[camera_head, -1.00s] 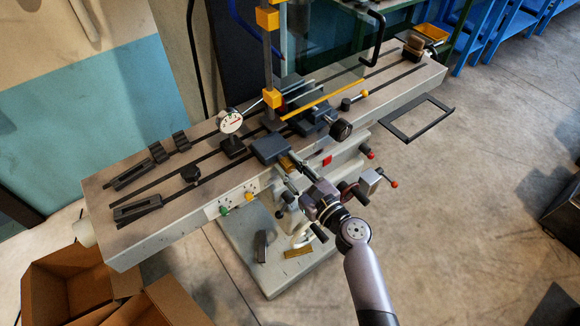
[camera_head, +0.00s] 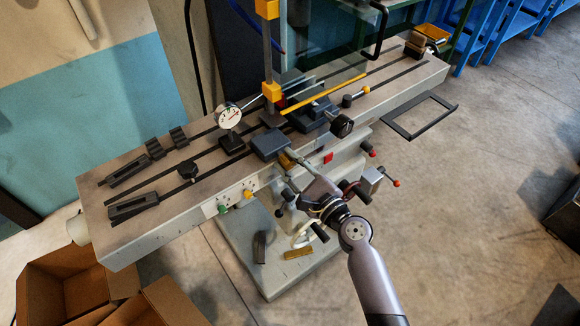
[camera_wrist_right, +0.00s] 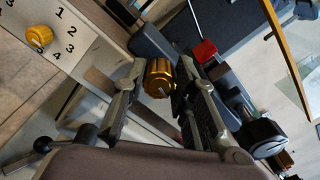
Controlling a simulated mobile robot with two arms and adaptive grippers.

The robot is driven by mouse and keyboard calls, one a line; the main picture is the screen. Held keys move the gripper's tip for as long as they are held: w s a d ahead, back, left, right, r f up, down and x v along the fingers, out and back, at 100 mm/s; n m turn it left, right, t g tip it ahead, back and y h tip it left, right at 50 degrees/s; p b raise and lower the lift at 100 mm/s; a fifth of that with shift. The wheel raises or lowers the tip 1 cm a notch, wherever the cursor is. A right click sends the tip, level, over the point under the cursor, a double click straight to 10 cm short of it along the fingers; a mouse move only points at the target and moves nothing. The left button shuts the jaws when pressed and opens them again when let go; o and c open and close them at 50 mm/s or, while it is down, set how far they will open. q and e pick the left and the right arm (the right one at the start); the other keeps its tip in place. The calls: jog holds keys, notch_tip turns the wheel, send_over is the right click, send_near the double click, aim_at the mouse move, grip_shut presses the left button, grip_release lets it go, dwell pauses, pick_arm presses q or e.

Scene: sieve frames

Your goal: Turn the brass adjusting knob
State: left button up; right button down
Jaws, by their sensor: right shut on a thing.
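The brass adjusting knob (camera_wrist_right: 160,77) is a ribbed golden cylinder between the two fingers of my right gripper (camera_wrist_right: 158,88) in the right wrist view. The fingers are shut on it, one on each side. In the head view my right gripper (camera_head: 293,160) reaches the front of the grey machine table, beside a dark block (camera_head: 269,144). The knob (camera_head: 285,162) shows there only as a small brass patch, partly hidden by the fingers. My left gripper is not in view.
A dial gauge (camera_head: 229,116) stands on the machine table (camera_head: 98,228). A clear guard with a yellow edge (camera_head: 325,94) is above it. Green (camera_head: 222,209) and yellow (camera_head: 248,194) knobs sit on the front panel. Cardboard boxes (camera_head: 67,256) lie at lower left. Floor at right is mostly open.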

jog(key=n+b, duration=0.1)
jog(key=n, duration=0.3)
jog(key=shift+f+n, duration=0.1)
jog(key=shift+n, duration=0.3)
jog(key=n+b, duration=0.1)
jog(key=n, duration=0.1)
jog(key=shift+n, duration=0.3)
jog(key=n, duration=0.2)
jog(key=shift+n, duration=0.4)
jog(key=n, duration=0.4)
jog(key=shift+n, duration=0.3)
jog(key=n+p, duration=0.1)
jog(key=n, duration=0.4)
jog(key=shift+f+n, duration=0.1)
jog(key=shift+n, duration=0.3)
jog(key=c, duration=1.3)
grip_release()
